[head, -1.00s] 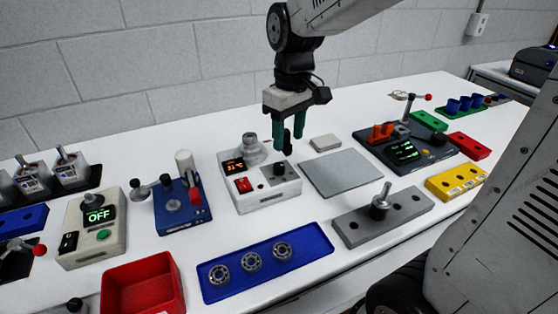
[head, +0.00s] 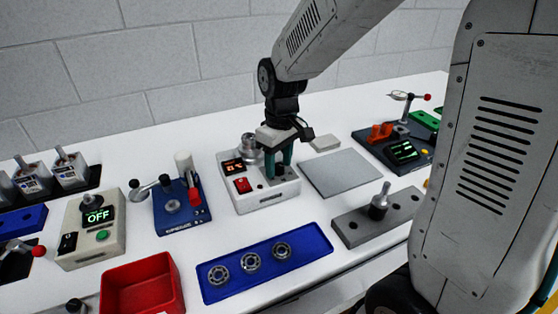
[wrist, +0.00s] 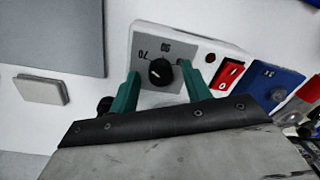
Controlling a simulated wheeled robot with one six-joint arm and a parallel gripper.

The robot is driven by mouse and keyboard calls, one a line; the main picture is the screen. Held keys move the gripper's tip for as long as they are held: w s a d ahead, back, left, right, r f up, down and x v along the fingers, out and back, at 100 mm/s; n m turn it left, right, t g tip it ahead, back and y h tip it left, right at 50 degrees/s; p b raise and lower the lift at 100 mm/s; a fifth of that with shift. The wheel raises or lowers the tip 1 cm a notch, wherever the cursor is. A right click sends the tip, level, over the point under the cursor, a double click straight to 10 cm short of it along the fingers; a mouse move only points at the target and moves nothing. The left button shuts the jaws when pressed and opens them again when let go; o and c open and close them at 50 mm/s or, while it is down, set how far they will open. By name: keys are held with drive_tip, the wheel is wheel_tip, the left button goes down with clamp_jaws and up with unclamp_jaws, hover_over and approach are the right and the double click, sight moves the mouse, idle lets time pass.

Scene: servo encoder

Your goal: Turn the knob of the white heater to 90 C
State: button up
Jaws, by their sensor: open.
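The white heater (head: 262,200) stands in the middle of the table. It has a dark display (head: 233,166) with red digits too small to read, a red rocker switch (head: 242,185) and a metal part on top at the back. My gripper (head: 279,168) points down over the right part of the heater and hides the knob in the head view. In the wrist view the black knob (wrist: 160,72) shows on a grey dial plate with number marks, one looking like 70. The open green fingers (wrist: 160,88) are on either side of the knob, with gaps visible.
A blue device with a lever (head: 178,205) stands left of the heater. A blue tray (head: 318,243) with bearings lies in front. A grey plate (head: 340,173) and a small light block (head: 325,143) lie to the right. A grey fixture with a peg (head: 350,220) stands front right.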

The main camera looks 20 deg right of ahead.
drive_tip(key=c, duration=1)
drive_tip(key=shift+m, duration=0.3)
drive_tip(key=m, duration=1.1)
drive_tip(key=shift+r+t, duration=0.1)
drive_tip(key=shift+t, duration=0.2)
drive_tip(key=o, duration=1)
